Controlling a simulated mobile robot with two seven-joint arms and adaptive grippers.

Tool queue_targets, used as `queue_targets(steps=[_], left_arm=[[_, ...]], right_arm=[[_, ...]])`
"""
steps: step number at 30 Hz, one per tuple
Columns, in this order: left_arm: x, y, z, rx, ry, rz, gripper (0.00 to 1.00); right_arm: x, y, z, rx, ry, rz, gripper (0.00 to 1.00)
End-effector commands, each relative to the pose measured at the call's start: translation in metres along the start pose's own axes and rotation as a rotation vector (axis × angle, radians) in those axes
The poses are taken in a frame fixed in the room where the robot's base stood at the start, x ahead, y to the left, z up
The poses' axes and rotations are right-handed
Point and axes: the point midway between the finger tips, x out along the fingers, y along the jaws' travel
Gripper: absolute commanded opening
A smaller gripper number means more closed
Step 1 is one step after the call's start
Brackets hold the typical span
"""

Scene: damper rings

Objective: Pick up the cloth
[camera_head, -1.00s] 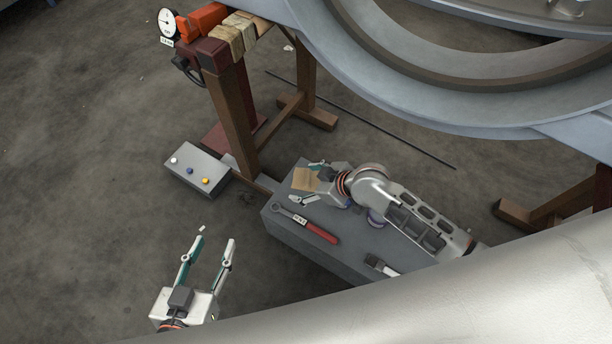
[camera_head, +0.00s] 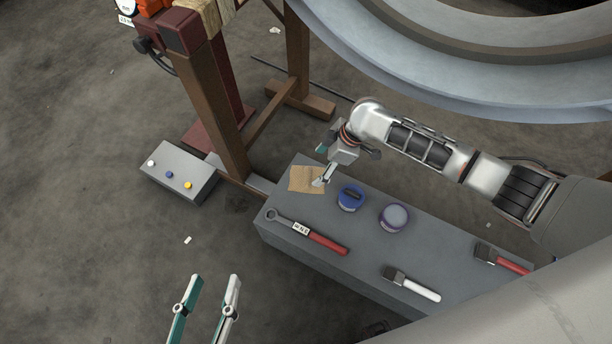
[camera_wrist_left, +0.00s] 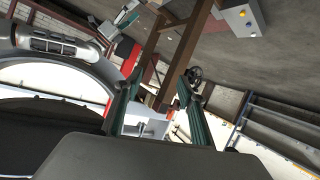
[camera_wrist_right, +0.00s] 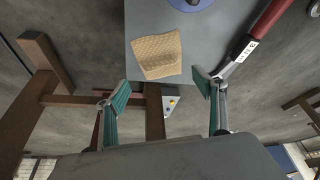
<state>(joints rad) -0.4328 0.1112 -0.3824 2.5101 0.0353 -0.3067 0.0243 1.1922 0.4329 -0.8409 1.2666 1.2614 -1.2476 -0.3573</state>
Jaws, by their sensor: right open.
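The cloth is a tan, textured square (camera_head: 303,179) lying flat on the left end of the grey bench. It also shows in the right wrist view (camera_wrist_right: 158,55), just beyond the fingertips. My right gripper (camera_head: 320,167) is at the cloth's right edge in the head view, with one fingertip overlapping its corner. Its fingers are open with nothing between them; I cannot tell whether they touch the cloth. My left gripper (camera_head: 214,282) is open and empty, over the floor in front of the bench.
The grey bench (camera_head: 272,238) also carries a blue-lidded tin (camera_head: 350,198), a purple-grey jar (camera_head: 394,216), a red-handled wrench (camera_head: 325,243) and two brushes (camera_head: 410,284) (camera_head: 500,260). A button box (camera_head: 178,172) and wooden stand (camera_head: 215,110) are left of it. A large metal ring (camera_head: 440,85) is behind.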

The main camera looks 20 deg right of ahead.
Motion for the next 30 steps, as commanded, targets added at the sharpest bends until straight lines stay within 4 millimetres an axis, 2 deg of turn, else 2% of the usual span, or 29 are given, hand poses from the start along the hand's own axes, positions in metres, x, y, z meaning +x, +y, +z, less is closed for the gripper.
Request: queue_targets(steps=[11, 18, 29, 30], left_arm=[[0.003, 0.022, 0.017, -0.203, 0.008, 0.029, 0.4], [0.006, 0.041, 0.023, -0.422, 0.034, 0.044, 0.4], [0.006, 0.046, 0.017, -0.482, 0.055, 0.05, 0.4], [0.006, 0.046, 0.017, -0.482, 0.055, 0.05, 0.4]], right_arm=[[0.042, -0.004, 0.003, 0.002, -0.003, -0.009, 0.69], [0.074, -0.006, 0.002, 0.004, -0.004, -0.01, 0.69], [0.075, 0.001, -0.004, 0.0, 0.001, 0.002, 0.69], [0.075, 0.0, -0.004, 0.0, 0.001, 0.002, 0.59]])
